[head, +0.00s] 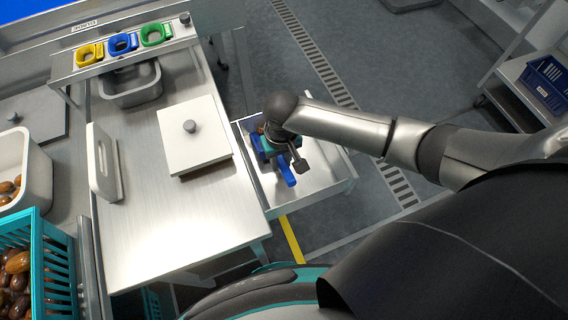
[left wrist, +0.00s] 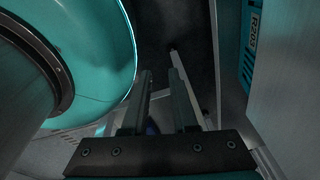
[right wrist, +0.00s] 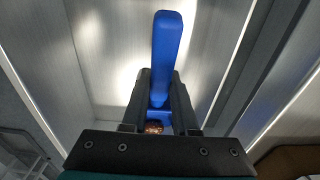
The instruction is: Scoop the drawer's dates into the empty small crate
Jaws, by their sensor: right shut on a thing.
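A blue scoop (right wrist: 167,55) is in my right gripper (right wrist: 159,98), its handle between the two fingers in the right wrist view. In the head view the right gripper (head: 291,158) is over the open metal drawer (head: 325,180), and the blue scoop (head: 287,172) shows below it. A brown date (right wrist: 153,127) shows between the fingers in the right wrist view; most of the drawer's dates are hidden. My left gripper (left wrist: 160,78) has its fingers apart with nothing between them. A blue crate (head: 547,82) stands on a cart at far right; its inside is unclear.
The steel table (head: 165,230) left of the drawer holds a white board with a knob (head: 193,140) and an upright white panel (head: 101,163). A teal crate (head: 38,275) of dates and a white tub (head: 35,165) stand at left. Coloured funnels (head: 122,43) line the rack.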

